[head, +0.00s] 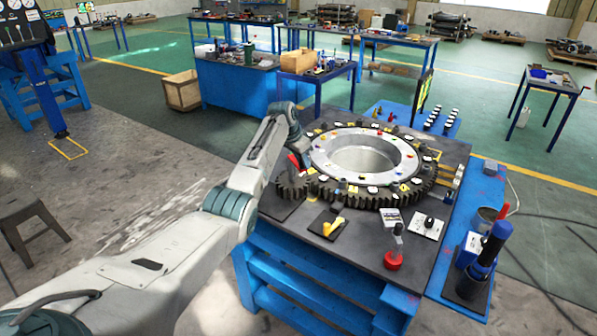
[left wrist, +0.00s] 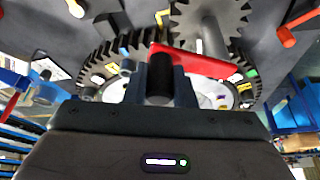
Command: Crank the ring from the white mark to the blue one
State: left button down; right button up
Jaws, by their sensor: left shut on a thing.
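The large dark toothed ring (head: 425,187) lies flat on the bench, around a pale inner ring (head: 322,151) with several small coloured and white marks. A small dark pinion (head: 291,190) stands at its left edge; it also shows in the left wrist view (left wrist: 212,20). A red crank arm (left wrist: 205,64) runs out from above the pinion to a black handle (left wrist: 160,82). My left gripper (left wrist: 160,88) is shut on that handle. In the head view the gripper is mostly hidden by my arm. I cannot tell which marks line up. My right gripper is out of view.
The grey bench top (head: 300,222) carries a yellow piece (head: 333,228) on a dark plate, a red-based handle (head: 394,260) and small white cards in front of the ring. Other benches stand behind.

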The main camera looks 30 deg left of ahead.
pick_arm(q)
jog(key=m, duration=0.1)
jog(key=s+a+m, duration=0.1)
jog(key=m, duration=0.1)
jog(key=shift+s+a+g+h+b, duration=0.1)
jog(key=shift+s+g+h+b, duration=0.05)
jog(key=shift+g+h+b, duration=0.2)
jog(key=shift+s+a+m+h, duration=0.3)
jog(key=shift+a+m+h, duration=0.15)
jog(key=shift+m, duration=0.35)
jog(key=shift+s+a+r+g+b, duration=0.1)
jog(key=shift+s+a+g+b, duration=0.25)
jog(key=shift+a, duration=0.4)
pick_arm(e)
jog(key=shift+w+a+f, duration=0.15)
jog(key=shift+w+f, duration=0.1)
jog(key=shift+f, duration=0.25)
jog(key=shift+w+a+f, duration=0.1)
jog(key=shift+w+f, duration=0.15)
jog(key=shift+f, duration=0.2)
pick_arm(q)
jog(key=shift+s+a+r, duration=0.1)
jog(key=shift+s+a, duration=0.05)
jog(key=shift+a, duration=0.05)
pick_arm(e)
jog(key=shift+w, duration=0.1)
